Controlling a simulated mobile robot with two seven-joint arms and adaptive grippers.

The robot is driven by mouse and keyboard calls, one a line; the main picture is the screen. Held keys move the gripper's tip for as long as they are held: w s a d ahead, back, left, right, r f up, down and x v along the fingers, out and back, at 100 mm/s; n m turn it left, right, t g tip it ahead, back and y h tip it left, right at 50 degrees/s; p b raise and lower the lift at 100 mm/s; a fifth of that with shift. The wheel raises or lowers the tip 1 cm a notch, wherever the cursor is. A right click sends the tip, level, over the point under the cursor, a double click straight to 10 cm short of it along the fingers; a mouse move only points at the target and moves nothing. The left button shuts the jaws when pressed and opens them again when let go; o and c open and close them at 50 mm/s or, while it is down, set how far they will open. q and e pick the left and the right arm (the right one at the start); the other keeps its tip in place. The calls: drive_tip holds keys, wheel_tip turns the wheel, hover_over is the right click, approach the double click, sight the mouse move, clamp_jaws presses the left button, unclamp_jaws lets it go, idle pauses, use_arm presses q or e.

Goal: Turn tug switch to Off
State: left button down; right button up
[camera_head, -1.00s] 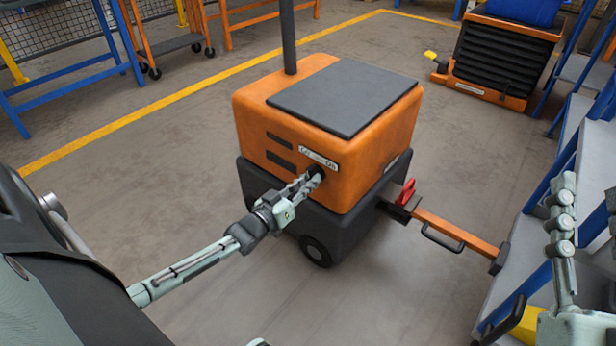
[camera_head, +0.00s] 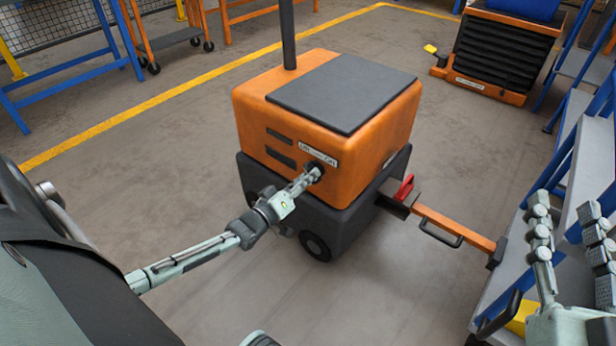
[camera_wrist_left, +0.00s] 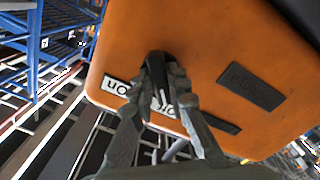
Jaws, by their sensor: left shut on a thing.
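The orange and black tug (camera_head: 375,140) stands in the middle of the head view. Its switch (camera_head: 317,168) is a small dark knob on the front face, just below a white label (camera_head: 319,154) with Off at left and On at right. My left gripper (camera_head: 313,174) is shut on the knob, which also shows as a black bar between the fingers in the left wrist view (camera_wrist_left: 157,68). The fingers hide part of the knob and label, so I cannot tell its exact setting. My right gripper (camera_head: 564,210) is open and empty at the right edge, away from the tug.
An orange tow bar (camera_head: 455,225) with a red lever (camera_head: 404,188) sticks out right of the tug. Blue shelving (camera_head: 580,150) stands close at the right. A black and orange lift (camera_head: 497,50) is at the back right. Floor left of the tug is clear.

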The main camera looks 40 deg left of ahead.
use_arm(q)
drive_tip(key=c, duration=1.5)
unclamp_jaws()
drive_tip(key=s, duration=0.8)
drive_tip(key=s+a, duration=0.1)
drive_tip(key=s, duration=0.3)
